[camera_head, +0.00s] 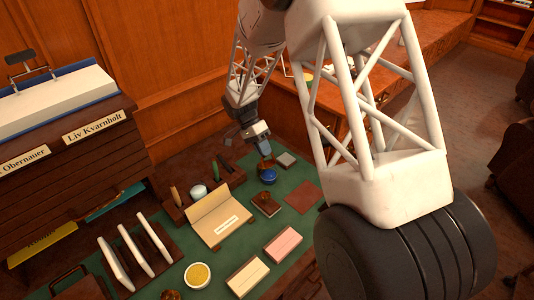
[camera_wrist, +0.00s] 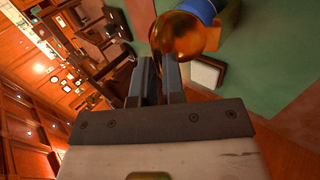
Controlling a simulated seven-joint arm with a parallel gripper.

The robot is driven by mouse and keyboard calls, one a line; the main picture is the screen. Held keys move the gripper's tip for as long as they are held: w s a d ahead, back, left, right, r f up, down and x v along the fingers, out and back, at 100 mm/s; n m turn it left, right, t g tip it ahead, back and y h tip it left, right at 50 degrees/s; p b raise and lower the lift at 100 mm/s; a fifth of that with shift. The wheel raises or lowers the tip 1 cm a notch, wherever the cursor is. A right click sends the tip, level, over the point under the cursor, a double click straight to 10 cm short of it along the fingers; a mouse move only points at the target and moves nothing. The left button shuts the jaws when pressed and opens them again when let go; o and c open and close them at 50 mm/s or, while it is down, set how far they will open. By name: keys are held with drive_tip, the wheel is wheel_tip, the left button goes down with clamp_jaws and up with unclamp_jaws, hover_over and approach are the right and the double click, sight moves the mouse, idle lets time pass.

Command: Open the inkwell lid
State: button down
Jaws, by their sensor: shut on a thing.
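The inkwell (camera_head: 269,176) is a small blue pot on the green desk top, right of the pen rack. Its amber-brown rounded lid (camera_head: 264,166) shows at the pot's upper left side; the hinge is hidden, and I cannot tell how far the lid is raised. In the wrist view the glossy lid (camera_wrist: 182,36) is at my fingertips, with the blue of the inkwell (camera_wrist: 204,9) behind it. My gripper (camera_head: 263,154) reaches down from behind and is shut on the lid. In the wrist view my gripper (camera_wrist: 160,62) has its fingers close together.
A grey block (camera_head: 286,158) stands close behind the inkwell. A brown block (camera_head: 266,204) and a flat red-brown square (camera_head: 303,196) lie in front. The pen rack (camera_head: 205,200) and an open cream folder (camera_head: 218,217) are left.

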drive_tip(key=shift+w+a+f+g+h, duration=0.2)
drive_tip(key=shift+w+a+g+h, duration=0.75)
drive_tip(key=shift+g+h, duration=0.4)
drive_tip(key=shift+w+a+f+g+h, duration=0.15)
drive_tip(key=shift+w+a+g+h, duration=0.75)
drive_tip(key=shift+g+h, duration=0.45)
drive_tip(key=c, duration=1.2)
unclamp_jaws()
drive_tip(key=shift+r, duration=1.45)
drive_tip(key=shift+r, duration=0.25)
drive_tip(key=s+d, duration=0.2)
drive_tip(key=s, duration=0.5)
drive_tip(key=s+d+r, duration=0.1)
drive_tip(key=s+d, duration=0.2)
drive_tip(key=s, duration=0.5)
drive_tip(key=shift+s+r, duration=0.15)
drive_tip(key=shift+r, duration=0.1)
